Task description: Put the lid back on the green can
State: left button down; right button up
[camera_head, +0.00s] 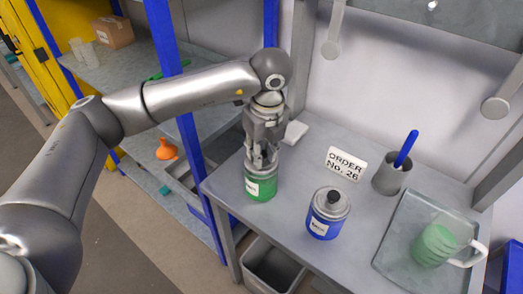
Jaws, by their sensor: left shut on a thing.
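The green can (261,186), with a white label, stands upright near the left edge of the grey table (290,190). My left gripper (262,162) points down right over the can's top. Its fingers are shut on the grey lid, at the top of the can. The fingers hide most of the lid, and I cannot tell whether it is seated flat on the rim. My right gripper is not in view.
A blue can (325,222) with a grey lid and dark knob stands to the right. Behind are an order sign (346,163) and a grey cup (391,178) with a blue-handled tool. A blue post (188,130) stands left.

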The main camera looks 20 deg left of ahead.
pick_arm(q)
jog(key=c, duration=0.7)
grip_release()
jog(key=shift+r, duration=0.1)
jog(key=shift+r+p, duration=1.55)
jog(key=shift+r, duration=1.9)
grip_shut()
